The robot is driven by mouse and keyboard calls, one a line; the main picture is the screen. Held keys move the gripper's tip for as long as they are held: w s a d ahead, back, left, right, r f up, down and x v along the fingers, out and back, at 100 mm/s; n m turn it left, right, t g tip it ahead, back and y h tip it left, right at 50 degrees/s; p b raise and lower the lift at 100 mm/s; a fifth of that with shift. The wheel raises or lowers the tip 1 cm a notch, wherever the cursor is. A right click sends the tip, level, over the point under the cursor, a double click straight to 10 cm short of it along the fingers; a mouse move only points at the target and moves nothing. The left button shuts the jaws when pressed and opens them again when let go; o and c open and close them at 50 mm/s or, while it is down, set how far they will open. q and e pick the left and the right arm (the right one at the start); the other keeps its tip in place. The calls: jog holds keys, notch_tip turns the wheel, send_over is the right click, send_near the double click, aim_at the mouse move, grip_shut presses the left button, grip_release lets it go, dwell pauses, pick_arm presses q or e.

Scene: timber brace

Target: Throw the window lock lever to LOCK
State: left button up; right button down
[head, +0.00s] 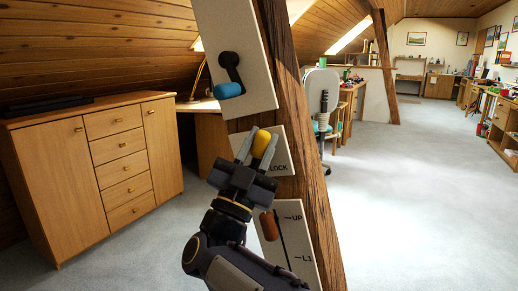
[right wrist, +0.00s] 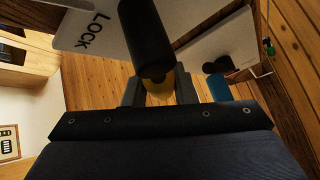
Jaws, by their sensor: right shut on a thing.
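The lock lever has a yellow knob (head: 262,144), set on a pale plate (head: 280,148) on the slanted timber brace. The word LOCK is printed at the plate's lower right, and the knob stands above and left of it. My right gripper (head: 256,146) is shut on the yellow knob. In the right wrist view the knob (right wrist: 158,90) sits between the two fingers, with a thick black lever part (right wrist: 145,35) in front of it and LOCK on the plate (right wrist: 90,32) to the left. The lever's pivot is hidden in the head view. My left gripper is not in view.
Above, another plate (head: 236,45) carries a black lever with a blue handle (head: 229,90). Below, a plate (head: 300,240) marked UP and L1 carries an orange-brown handle (head: 269,225), close to my right arm. A wooden cabinet (head: 90,160) stands left; open floor lies right.

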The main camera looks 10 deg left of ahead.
jog(key=c, duration=1.2)
grip_release()
jog(key=shift+f, duration=0.1)
jog(key=v, duration=0.7)
jog(key=shift+s+a+f+p, duration=0.15)
jog(key=shift+s+f+p, duration=0.1)
jog(key=shift+p, duration=0.1)
